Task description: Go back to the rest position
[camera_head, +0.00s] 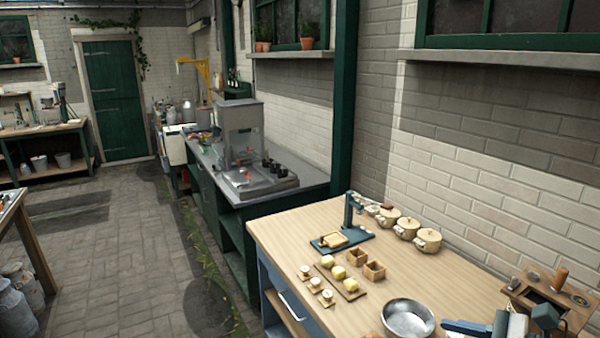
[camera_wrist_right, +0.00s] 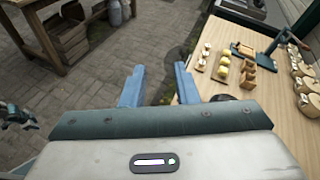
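My right gripper (camera_wrist_right: 158,88) is open and empty in the right wrist view. Its two blue fingers stand apart, with grey paving and the edge of the wooden worktop beyond them. In the head view, blue and white parts of my right arm show at the bottom right corner, over the worktop (camera_head: 285,228) and beside a metal bowl (camera_head: 408,318). My left gripper is not clearly seen in either view. A dark, partly cut-off shape at the left edge of the wrist view cannot be made out.
Butter pieces (camera_head: 338,272) on a board, small wooden boxes (camera_head: 374,270), a blue press stand (camera_head: 350,215) and lidded pots (camera_head: 428,240) stand on the worktop. A wooden box with a handle (camera_head: 548,300) is at the right.

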